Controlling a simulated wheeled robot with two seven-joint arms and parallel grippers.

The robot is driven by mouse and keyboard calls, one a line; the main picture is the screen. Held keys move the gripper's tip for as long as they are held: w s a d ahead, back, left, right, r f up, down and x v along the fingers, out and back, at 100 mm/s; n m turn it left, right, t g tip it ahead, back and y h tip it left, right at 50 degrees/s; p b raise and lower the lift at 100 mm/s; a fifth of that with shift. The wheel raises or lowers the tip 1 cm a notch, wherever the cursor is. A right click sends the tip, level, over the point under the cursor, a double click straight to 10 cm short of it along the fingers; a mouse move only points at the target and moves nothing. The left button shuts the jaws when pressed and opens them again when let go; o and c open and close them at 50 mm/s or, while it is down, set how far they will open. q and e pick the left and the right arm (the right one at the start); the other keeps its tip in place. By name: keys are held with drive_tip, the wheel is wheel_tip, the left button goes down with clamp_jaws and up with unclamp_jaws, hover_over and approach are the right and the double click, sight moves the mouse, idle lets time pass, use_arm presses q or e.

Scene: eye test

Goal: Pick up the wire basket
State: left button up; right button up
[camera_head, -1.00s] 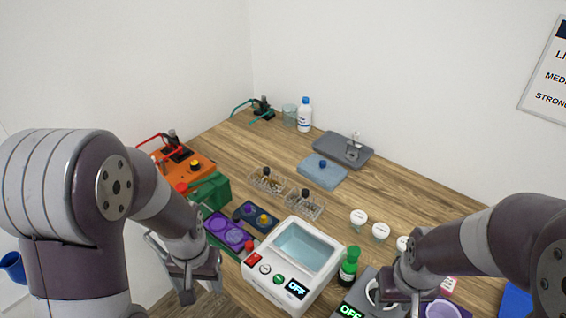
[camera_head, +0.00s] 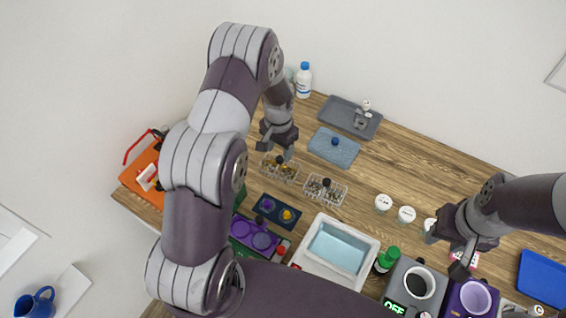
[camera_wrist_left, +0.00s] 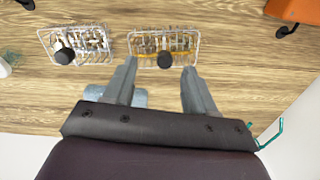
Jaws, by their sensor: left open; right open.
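Two clear wire baskets with black knobs on top stand side by side on the wooden table. The left basket (camera_head: 284,175) also shows in the left wrist view (camera_wrist_left: 148,42), just beyond my fingertips. The right basket (camera_head: 326,196) appears on the left in the left wrist view (camera_wrist_left: 92,42). Both hold small items I cannot make out. My left gripper (camera_head: 275,149) is open and empty, pointing down above the left basket's far side; contact is not visible. My right gripper (camera_head: 464,258) is open at the right, apart from both baskets.
A blue mat (camera_head: 330,150) and a grey tray (camera_head: 340,112) lie behind the baskets. A dark panel with knobs (camera_head: 275,211) and a white box (camera_head: 345,232) stand in front. White-lidded jars (camera_head: 384,202) are to the right. A bottle (camera_head: 304,82) stands at the back.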

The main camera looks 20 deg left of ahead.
sight(279, 158)
use_arm(q)
drive_tip(key=f, duration=0.1)
drive_tip(key=w+f+p, duration=0.1)
drive_tip(key=f, duration=0.2)
drive_tip(key=shift+w+a+f+p, duration=0.1)
drive_tip(key=shift+w+a+p, duration=0.25)
drive_tip(key=shift+p, duration=0.05)
wheel_tip(279, 158, down, 4)
drive_tip(key=shift+s+r+p, duration=0.15)
drive_tip(key=shift+r+p, duration=0.05)
drive_tip(key=shift+p, duration=0.65)
drive_tip(key=shift+d, duration=0.1)
drive_tip(key=shift+f, duration=0.2)
drive_tip(key=shift+c, duration=1)
drive_tip(key=c, duration=0.5)
drive_tip(key=shift+w, duration=0.2)
clamp_jaws()
drive_tip(key=shift+s, duration=0.1)
use_arm(e)
drive_tip(key=r, duration=0.2)
drive_tip(key=w+a+r, duration=0.1)
drive_tip(key=shift+w+r, duration=0.1)
drive_tip(key=shift+r, duration=0.2)
